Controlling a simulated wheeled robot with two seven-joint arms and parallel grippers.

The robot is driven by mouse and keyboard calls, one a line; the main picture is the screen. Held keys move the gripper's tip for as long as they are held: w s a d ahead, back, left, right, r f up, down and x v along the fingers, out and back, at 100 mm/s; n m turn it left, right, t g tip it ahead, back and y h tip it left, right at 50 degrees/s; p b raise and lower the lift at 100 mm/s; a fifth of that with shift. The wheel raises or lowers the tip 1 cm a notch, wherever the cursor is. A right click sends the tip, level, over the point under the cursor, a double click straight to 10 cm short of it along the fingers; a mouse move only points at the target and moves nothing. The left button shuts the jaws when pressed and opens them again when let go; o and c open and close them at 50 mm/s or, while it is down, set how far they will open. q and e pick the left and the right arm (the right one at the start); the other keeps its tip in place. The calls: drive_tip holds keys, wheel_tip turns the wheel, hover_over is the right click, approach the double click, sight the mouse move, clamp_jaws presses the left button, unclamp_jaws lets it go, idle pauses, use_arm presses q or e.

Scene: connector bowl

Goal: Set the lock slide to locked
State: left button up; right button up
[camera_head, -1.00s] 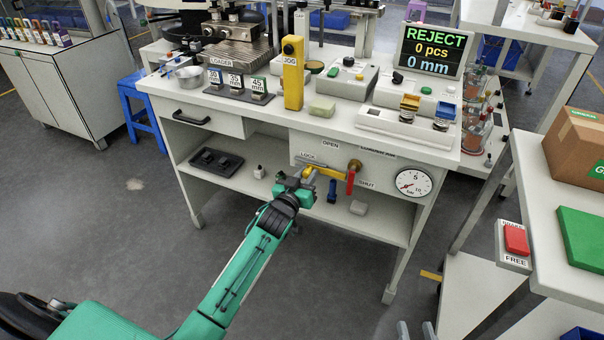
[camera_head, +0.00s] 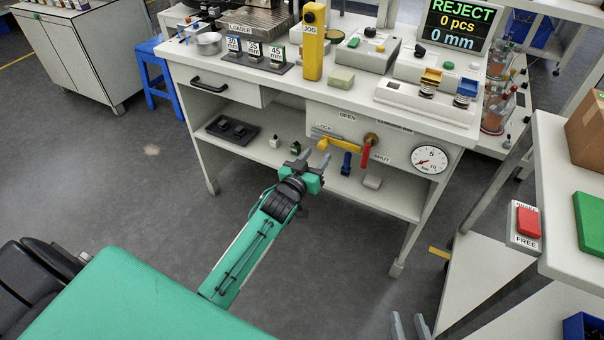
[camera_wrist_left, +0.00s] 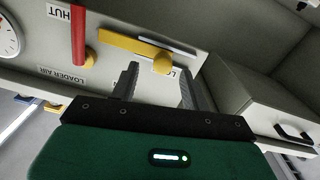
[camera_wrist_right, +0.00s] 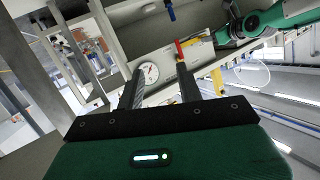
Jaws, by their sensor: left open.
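The lock slide (camera_head: 341,145) is a yellow bar with a round knob on the bench's front panel. Its knob (camera_wrist_left: 163,63) is at the LOCK label's side, below that label in the head view. The red valve handle (camera_head: 366,154) hangs down toward SHUT; the bar's other end is close to it, and I cannot tell if they touch. My left gripper (camera_head: 314,158) is open and empty, in front of and below the knob; in the left wrist view the knob shows beyond and between its fingers (camera_wrist_left: 158,74). My right gripper (camera_head: 409,325) is open and empty, low and away from the panel.
A gauge (camera_head: 429,159) sits right of the valve. The shelf below holds a black tray (camera_head: 232,130), a blue item (camera_head: 346,163) and a grey block (camera_head: 372,182). The yellow JOG post (camera_head: 314,42) stands on the bench. A side table (camera_head: 560,150) is at the right. Floor before the bench is clear.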

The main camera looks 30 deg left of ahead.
use_arm(q)
drive_tip(key=s+p, duration=0.1)
drive_tip(key=s, duration=0.7)
drive_tip(key=shift+s+a, duration=0.2)
drive_tip(key=shift+s, duration=0.2)
use_arm(e)
drive_tip(key=shift+s+d+f+g+h, duration=0.1)
drive_tip(key=shift+d+f+g+h, duration=0.15)
drive_tip(key=shift+d+g, duration=0.3)
drive_tip(key=shift+s+d+f+g+h, duration=0.1)
drive_tip(key=shift+d+f+g+h, duration=0.15)
drive_tip(key=shift+d+g, duration=0.25)
drive_tip(key=shift+w, duration=0.1)
